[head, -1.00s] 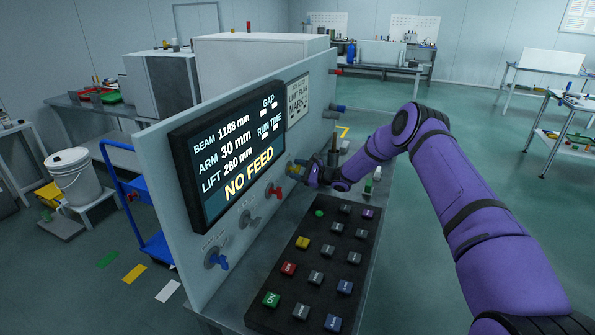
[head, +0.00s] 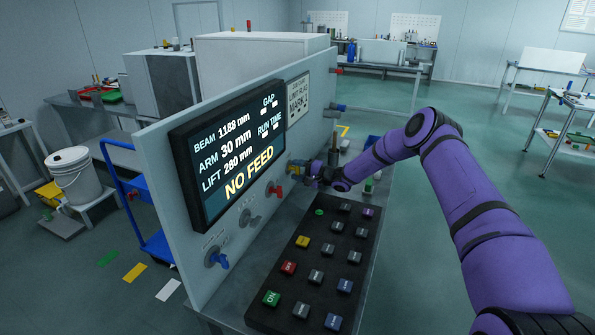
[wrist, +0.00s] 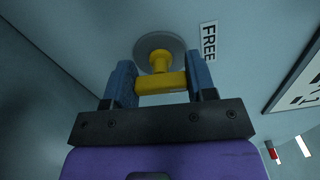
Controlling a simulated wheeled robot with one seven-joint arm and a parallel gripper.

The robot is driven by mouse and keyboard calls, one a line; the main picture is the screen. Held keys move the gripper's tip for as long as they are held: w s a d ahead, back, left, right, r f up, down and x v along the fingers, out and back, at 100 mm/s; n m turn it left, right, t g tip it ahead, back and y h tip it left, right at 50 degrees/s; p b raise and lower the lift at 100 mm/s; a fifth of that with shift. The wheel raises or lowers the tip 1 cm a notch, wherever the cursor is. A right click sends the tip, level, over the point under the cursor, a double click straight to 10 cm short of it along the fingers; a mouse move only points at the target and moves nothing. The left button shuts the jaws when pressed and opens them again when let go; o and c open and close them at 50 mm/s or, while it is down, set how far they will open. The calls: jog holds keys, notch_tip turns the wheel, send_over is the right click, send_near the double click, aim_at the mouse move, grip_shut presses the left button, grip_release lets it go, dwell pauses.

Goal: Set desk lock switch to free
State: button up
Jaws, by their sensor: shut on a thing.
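The yellow switch (wrist: 160,64) stands out from a round grey plate on the upright panel in the wrist view. A FREE label (wrist: 208,42) is to the right of that plate. My gripper (wrist: 160,84) has its blue fingers on either side of the yellow crossbar and is shut on it. In the head view my gripper (head: 308,173) is at the panel beside the yellow switch (head: 294,167), which is partly hidden. I cannot tell the switch's exact setting.
A red switch (head: 275,191) and a blue switch (head: 218,260) are lower on the same panel (head: 160,160). The display (head: 236,152) reads NO FEED. A dark keypad (head: 320,268) with several coloured buttons lies below. Open floor is to the right.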

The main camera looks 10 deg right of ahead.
jog(key=shift+d+f+n, duration=0.1)
jog(key=shift+f+n, duration=0.05)
jog(key=shift+n, duration=0.45)
jog(key=o, duration=0.9)
jog(key=shift+o, duration=0.2)
jog(key=v, duration=1)
jog(key=shift+s+d, duration=0.25)
jog(key=shift+d, duration=0.05)
